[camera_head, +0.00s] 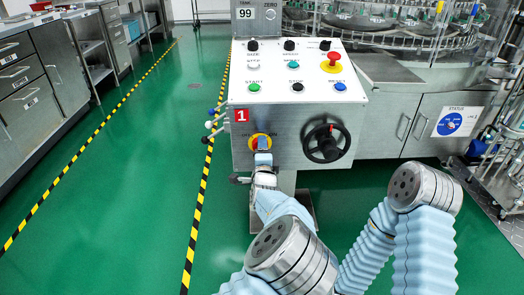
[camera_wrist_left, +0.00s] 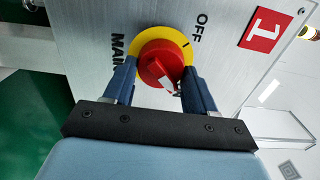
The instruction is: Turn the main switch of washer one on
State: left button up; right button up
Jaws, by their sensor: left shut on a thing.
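The main switch is a red rotary knob on a yellow ring (camera_head: 259,139), low on the front of the washer-one control box, beside a red "1" label (camera_head: 242,115). In the left wrist view, the red knob (camera_wrist_left: 158,62) sits between the blue fingers of my left gripper (camera_wrist_left: 160,72), which is shut on it. The words OFF and MAIN are printed around the yellow ring (camera_wrist_left: 182,46). A white mark shows on the knob's lower part; its exact setting is unclear. In the head view, my left gripper (camera_head: 263,156) covers part of the switch. My right gripper is out of view.
The control box (camera_head: 292,120) carries several buttons, a red emergency stop (camera_head: 331,62) and a black handwheel (camera_head: 326,143) right of the switch. Small levers (camera_head: 211,125) stick out on its left side. Steel cabinets (camera_head: 30,75) line the left; green floor lies between.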

pick_arm(q)
jog(key=o, duration=1)
jog(key=s, duration=1.3)
jog(key=shift+s, duration=0.4)
